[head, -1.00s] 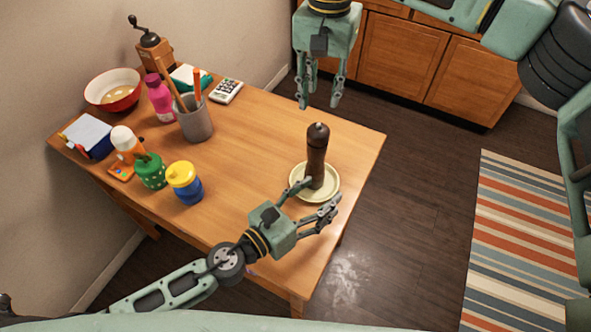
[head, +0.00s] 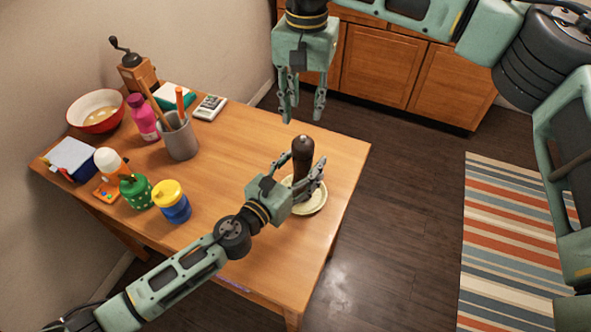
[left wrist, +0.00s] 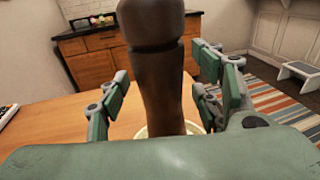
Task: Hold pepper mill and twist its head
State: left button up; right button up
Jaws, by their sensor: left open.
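A dark brown pepper mill (head: 302,158) stands upright on a pale yellow plate (head: 314,207) near the table's right edge. My left gripper (head: 296,178) is open around the mill's body, with fingers on both sides. In the left wrist view the mill (left wrist: 160,85) rises between the open fingers, with gaps on both sides; its top is cut off by the frame. My right gripper (head: 303,114) points down above and behind the mill, its fingers apart and empty.
The wooden table (head: 250,140) is clear around the plate. A blue jar with a yellow lid (head: 172,203), a green dotted cup (head: 136,190), a grey utensil holder (head: 180,140), a pink bottle (head: 144,118) and a red bowl (head: 95,112) stand on the left.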

pick_arm(q)
jog(key=shift+c, duration=0.2)
jog(key=c, duration=1.5)
jog(key=o, duration=0.7)
jog(key=c, duration=0.5)
